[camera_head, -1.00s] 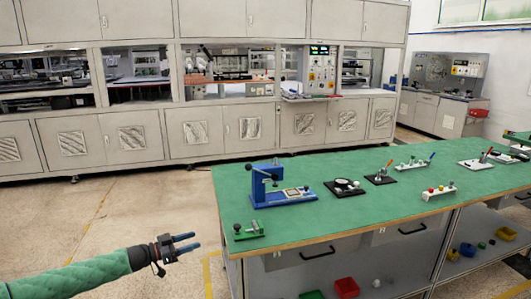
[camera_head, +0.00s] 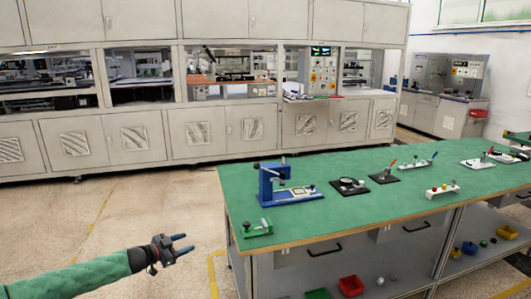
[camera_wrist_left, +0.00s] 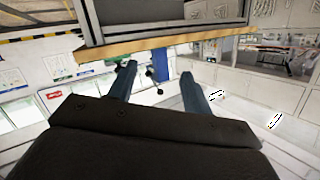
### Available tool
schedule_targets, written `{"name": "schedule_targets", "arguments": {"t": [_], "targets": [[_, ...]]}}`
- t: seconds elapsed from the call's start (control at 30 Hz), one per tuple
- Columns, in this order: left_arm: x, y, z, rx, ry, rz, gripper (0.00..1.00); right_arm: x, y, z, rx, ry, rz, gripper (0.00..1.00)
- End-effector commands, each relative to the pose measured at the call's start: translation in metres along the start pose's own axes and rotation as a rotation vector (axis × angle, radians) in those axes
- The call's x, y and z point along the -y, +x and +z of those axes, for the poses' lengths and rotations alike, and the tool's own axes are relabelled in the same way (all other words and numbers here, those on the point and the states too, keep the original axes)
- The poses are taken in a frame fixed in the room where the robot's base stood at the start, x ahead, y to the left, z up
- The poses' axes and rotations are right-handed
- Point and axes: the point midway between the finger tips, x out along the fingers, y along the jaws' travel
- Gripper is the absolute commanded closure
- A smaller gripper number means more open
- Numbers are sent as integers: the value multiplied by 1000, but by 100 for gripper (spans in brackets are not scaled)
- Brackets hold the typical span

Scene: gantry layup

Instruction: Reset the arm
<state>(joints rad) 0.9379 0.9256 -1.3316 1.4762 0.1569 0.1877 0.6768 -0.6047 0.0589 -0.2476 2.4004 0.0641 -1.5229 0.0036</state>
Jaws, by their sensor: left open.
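My left gripper (camera_head: 183,243) comes in from the left on a green-sleeved arm. It hangs over the floor to the left of the green-topped table (camera_head: 330,220), apart from it. Its two blue-grey fingers are spread with nothing between them. In the left wrist view the gripper (camera_wrist_left: 160,85) also shows open and empty, with the table's wooden edge (camera_wrist_left: 165,42) beyond the fingertips. My right gripper is not in view.
On the table stand a blue press-like fixture (camera_head: 270,185), a small green fixture (camera_head: 258,230), a black round-topped fixture (camera_head: 348,186) and other small fixtures. Red (camera_head: 350,286) and green bins sit on the shelf below. Grey cabinets (camera_head: 190,135) line the back. Floor between is clear.

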Motion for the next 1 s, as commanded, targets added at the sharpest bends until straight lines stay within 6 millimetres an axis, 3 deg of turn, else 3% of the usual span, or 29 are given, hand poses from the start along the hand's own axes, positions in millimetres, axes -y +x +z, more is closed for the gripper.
{"name": "schedule_targets", "arguments": {"t": [0.13, 0.27, 0.37, 0.5, 0.63, 0.73, 0.83, 1.0], "targets": [[6, 3, 7, 131, 111, -93, 50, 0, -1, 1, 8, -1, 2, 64], [17, 2, -8, 247, 220, -190, 50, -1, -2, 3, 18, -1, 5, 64], [23, 4, -36, 319, 295, -260, 50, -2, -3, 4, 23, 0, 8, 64], [20, 10, -92, 398, 373, -345, 50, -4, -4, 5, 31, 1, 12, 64], [-7, 13, -135, 471, 406, -395, 50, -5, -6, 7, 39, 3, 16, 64], [-41, 9, -160, 528, 402, -414, 50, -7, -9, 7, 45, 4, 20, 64], [-79, 1, -176, 582, 374, -416, 50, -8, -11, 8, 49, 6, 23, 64], [-132, -19, -186, 648, 301, -400, 50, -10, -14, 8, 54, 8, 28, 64]]}}
